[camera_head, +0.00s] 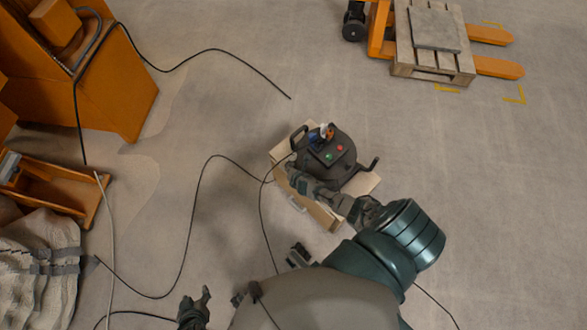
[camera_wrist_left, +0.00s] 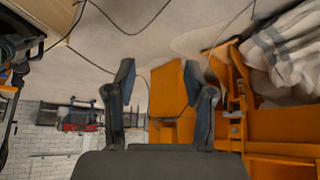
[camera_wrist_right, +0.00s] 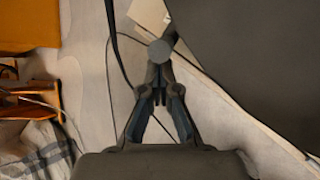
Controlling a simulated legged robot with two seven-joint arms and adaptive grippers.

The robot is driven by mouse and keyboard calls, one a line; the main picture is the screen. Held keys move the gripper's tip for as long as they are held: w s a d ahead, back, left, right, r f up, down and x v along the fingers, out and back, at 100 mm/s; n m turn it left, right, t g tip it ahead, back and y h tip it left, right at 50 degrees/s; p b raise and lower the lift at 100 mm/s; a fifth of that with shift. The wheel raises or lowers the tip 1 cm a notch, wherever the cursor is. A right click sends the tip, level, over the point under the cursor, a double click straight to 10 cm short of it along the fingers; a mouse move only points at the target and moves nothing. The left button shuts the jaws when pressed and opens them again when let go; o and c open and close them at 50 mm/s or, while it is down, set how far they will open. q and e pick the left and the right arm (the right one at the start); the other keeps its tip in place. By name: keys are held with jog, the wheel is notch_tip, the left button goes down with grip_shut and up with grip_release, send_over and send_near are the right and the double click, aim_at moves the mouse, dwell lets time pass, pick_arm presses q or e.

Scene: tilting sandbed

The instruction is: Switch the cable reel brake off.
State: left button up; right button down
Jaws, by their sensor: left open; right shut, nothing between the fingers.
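The dark cable reel (camera_head: 345,143) sits on a light box (camera_head: 331,217) on the floor, with a red button and a green button on its top panel (camera_head: 331,151). A black handle sticks out at its left and another at its right (camera_head: 371,166). My right gripper (camera_head: 292,168) is shut and empty at the reel's left side. In the right wrist view, a round grey knob (camera_wrist_right: 160,50) on a dark rod is just beyond its closed fingertips (camera_wrist_right: 160,92); whether they touch is unclear. My left gripper (camera_head: 203,296) is open and empty, low in the head view, away from the reel.
Black cables (camera_head: 197,200) lie across the floor left of the reel. An orange machine (camera_head: 115,85), an orange tray (camera_head: 50,190) and a pale sack (camera_head: 40,265) stand at the left. An orange pallet truck (camera_head: 495,68) with a wooden pallet is at the top right. The right-hand floor is clear.

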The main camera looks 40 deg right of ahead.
pick_arm(q)
jog(key=s, duration=0.1)
jog(key=s+g, duration=0.1)
jog(key=shift+s+a+f, duration=0.15)
jog(key=shift+s, duration=0.15)
pick_arm(e)
jog(key=shift+w+d+r, duration=0.15)
jog(key=shift+w+r, duration=0.1)
jog(key=shift+w, duration=0.2)
jog(key=shift+w+d+r, duration=0.1)
jog(key=shift+w+r, duration=0.1)
jog(key=shift+w, duration=0.25)
pick_arm(q)
jog(key=shift+w+a+r+p, duration=0.1)
jog(key=shift+w+r+p, duration=0.1)
jog(key=shift+r+p, duration=0.75)
pick_arm(e)
jog(key=shift+a+r, duration=0.25)
jog(key=shift+r, duration=0.6)
pick_arm(q)
jog(key=shift+f, duration=0.1)
